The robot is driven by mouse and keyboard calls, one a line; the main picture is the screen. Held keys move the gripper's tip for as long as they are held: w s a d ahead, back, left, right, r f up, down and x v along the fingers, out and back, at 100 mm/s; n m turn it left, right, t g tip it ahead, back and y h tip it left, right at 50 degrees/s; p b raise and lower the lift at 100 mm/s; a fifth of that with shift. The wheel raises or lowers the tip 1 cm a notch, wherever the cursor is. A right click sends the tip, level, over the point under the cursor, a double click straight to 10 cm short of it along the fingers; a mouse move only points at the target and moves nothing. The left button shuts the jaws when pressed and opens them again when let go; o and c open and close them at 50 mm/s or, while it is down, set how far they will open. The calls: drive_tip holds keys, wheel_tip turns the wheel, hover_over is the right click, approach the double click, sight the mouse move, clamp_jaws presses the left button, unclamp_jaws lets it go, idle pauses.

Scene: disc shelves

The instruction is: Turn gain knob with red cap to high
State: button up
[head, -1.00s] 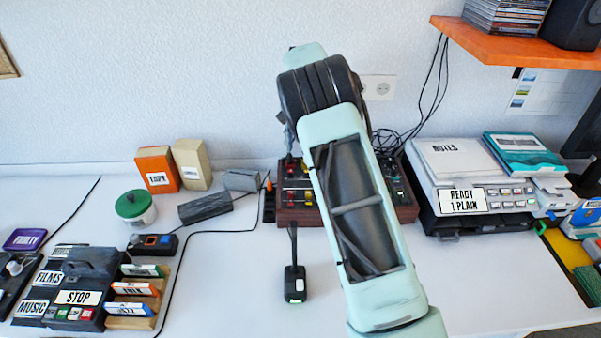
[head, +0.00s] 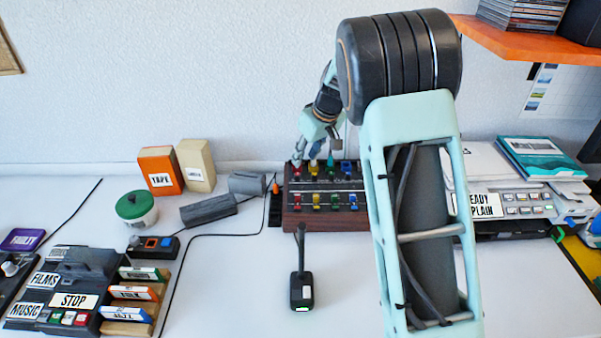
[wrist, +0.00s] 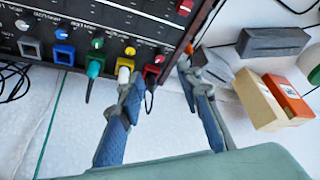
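The mixer (head: 345,226) is a dark box with a wooden front, rows of coloured caps and sliders. In the wrist view a small red-capped knob (wrist: 158,59) sits at the end of the knob row, above a red socket (wrist: 152,71). Its pointer setting is too small to read. My gripper (wrist: 157,80) is open and empty, with one blue-grey finger on each side of the red socket. The knob shows just beyond the fingertips, apparently not gripped. In the head view my gripper (head: 304,158) is low over the mixer's back left corner.
Yellow (wrist: 130,51) and green (wrist: 98,44) knobs stand beside the red one, with plugs and cables below them. Orange (head: 160,172) and cream (head: 197,166) boxes stand left. A microphone (head: 302,290) stands in front. A shelf (head: 530,45) overhangs the right.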

sight(298, 174)
drive_tip(key=x, duration=0.9)
drive_tip(key=shift+s, duration=0.1)
drive_tip(key=shift+c, duration=0.3)
clamp_jaws()
